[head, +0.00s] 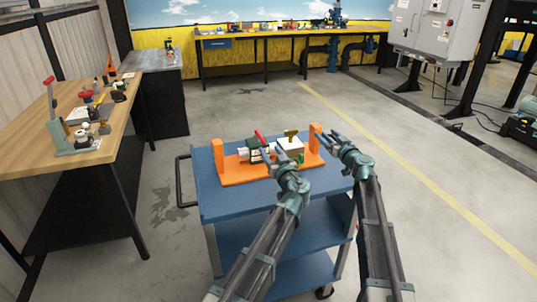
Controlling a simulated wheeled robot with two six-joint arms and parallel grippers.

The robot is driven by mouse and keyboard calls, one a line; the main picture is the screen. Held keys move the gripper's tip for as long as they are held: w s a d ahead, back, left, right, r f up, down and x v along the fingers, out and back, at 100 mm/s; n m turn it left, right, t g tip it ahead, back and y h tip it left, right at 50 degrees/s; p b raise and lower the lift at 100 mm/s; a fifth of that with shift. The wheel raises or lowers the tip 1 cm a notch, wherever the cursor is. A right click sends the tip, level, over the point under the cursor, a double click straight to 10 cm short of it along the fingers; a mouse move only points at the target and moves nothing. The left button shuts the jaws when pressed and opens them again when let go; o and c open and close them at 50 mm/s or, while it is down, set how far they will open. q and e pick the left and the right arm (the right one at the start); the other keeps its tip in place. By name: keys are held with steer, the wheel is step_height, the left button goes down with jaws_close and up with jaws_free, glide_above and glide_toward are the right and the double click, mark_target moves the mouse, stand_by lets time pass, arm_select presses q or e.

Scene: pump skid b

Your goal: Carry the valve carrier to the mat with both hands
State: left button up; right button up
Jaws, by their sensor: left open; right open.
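The valve carrier is an orange tray (236,172) with an upright orange post at each end, on the top of a blue cart (225,203). It holds a green-and-white valve with a red handle (261,137) and a pale block with a brass-coloured part (290,133). My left gripper (273,157) is open, in front of the carrier's middle and apart from its left post (218,157). My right gripper (328,142) is open, close beside the right post (315,138); I cannot tell if they touch. I cannot make out a mat.
A wooden bench (30,140) with tools stands at the left, joined by a grey-topped bench (150,62). A long bench (262,33) runs along the back wall. A grey cabinet (430,28) is at the right. The floor around the cart is mostly clear.

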mark_target(259, 133)
arm_select(q)
steer(key=x, duration=1.3)
steer(key=shift+w+a, duration=0.2)
steer(key=shift+w, duration=0.15)
arm_select(e)
steer(key=x, duration=1.3)
steer(key=shift+w+a, duration=0.2)
steer(key=shift+w, duration=0.1)
arm_select(q)
steer(key=c, duration=0.9)
arm_select(e)
steer(key=c, duration=0.9)
arm_select(q)
jaws_close()
arm_select(e)
jaws_close()
